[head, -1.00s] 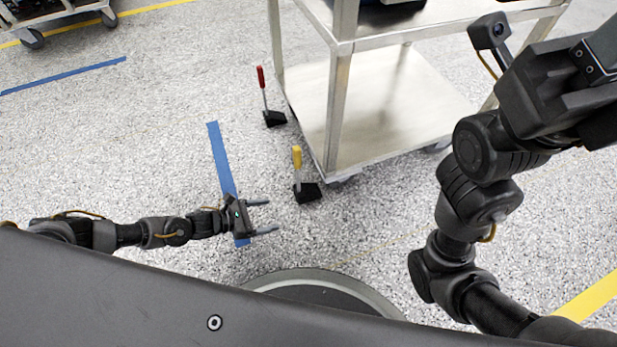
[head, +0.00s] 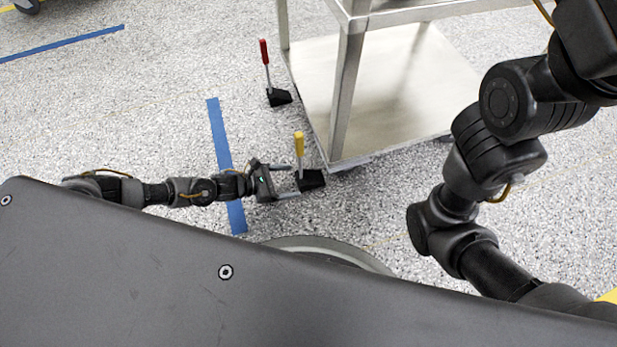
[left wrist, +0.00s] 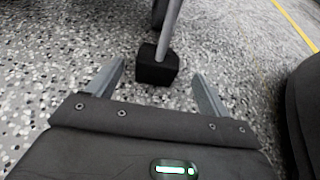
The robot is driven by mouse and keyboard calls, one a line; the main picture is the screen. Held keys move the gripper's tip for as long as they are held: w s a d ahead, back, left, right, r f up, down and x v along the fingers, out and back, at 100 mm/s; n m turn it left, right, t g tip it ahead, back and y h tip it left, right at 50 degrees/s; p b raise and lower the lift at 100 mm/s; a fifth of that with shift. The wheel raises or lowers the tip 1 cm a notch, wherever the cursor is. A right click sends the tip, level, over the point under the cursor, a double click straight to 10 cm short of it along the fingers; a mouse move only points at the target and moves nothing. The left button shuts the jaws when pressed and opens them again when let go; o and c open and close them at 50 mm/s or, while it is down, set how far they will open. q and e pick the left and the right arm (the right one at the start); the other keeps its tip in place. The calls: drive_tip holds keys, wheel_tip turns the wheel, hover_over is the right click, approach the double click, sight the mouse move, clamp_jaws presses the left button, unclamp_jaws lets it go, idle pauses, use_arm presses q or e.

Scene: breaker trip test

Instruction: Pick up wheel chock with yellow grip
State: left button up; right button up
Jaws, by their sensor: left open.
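The wheel chock with the yellow grip (head: 299,144) stands on the floor beside the cart's near corner. Its black block (head: 311,179) sits low, with a thin grey rod rising to the grip. My left gripper (head: 292,181) is open, its fingers pointing at the chock from the left, close to the block. In the left wrist view the black block (left wrist: 156,66) and grey rod show just ahead of and between the open fingers (left wrist: 158,88); the yellow grip is out of that view. My right arm shows at the right of the head view, but its gripper is not visible.
A metal cart (head: 385,90) with a low shelf stands just behind the chock. A second chock with a red grip (head: 264,52) stands farther back by the cart. Blue tape (head: 215,130) marks the floor. The floor on the left is open.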

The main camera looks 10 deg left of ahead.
sight(299, 178)
use_arm(q)
drive_tip(key=shift+b+x, duration=2)
drive_tip(key=shift+x, duration=0.6)
drive_tip(key=shift+w+r, duration=0.15)
drive_tip(key=shift+w, duration=0.05)
clamp_jaws()
drive_tip(key=shift+r, duration=0.15)
